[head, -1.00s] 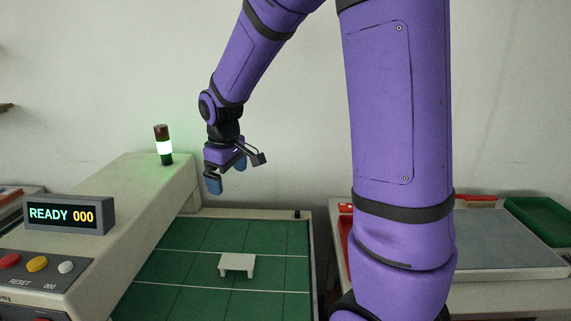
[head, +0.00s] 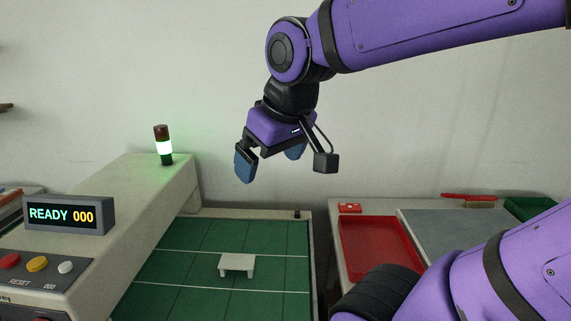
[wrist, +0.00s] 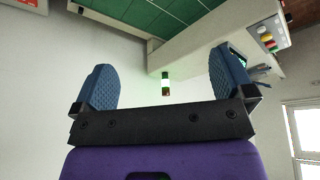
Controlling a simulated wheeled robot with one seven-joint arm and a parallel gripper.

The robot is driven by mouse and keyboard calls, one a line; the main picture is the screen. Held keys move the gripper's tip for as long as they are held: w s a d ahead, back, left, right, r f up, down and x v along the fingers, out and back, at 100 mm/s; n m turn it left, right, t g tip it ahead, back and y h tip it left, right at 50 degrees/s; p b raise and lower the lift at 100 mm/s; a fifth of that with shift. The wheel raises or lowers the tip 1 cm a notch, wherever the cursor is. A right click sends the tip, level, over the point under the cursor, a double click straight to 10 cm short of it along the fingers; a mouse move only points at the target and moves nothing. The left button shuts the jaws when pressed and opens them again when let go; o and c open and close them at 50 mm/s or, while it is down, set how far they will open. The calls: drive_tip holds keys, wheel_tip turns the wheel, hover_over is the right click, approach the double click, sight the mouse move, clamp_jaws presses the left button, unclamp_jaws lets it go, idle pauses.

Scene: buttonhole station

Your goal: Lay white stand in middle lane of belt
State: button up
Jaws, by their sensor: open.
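The white stand (head: 237,264) rests on the green belt (head: 205,237), between the two white lane lines, in the middle lane. It stands on its legs with its flat top up. My gripper (head: 270,165) is open and empty, high above and behind the belt, well clear of the stand. In the wrist view my gripper's two blue fingertips (wrist: 165,85) are wide apart with nothing between them. The belt also shows at the top of the wrist view (wrist: 145,12); the stand cannot be made out there.
The machine housing with a display reading READY 000 (head: 68,215) and several buttons stands left of the belt. A signal tower (head: 163,145) glows green. A red tray (head: 380,249), a grey mat (head: 465,240) and a green bin (head: 530,208) are on the right table.

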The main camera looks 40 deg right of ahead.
drive_tip(key=shift+m, duration=0.3)
drive_tip(key=s, duration=0.4)
drive_tip(key=shift+a, duration=0.2)
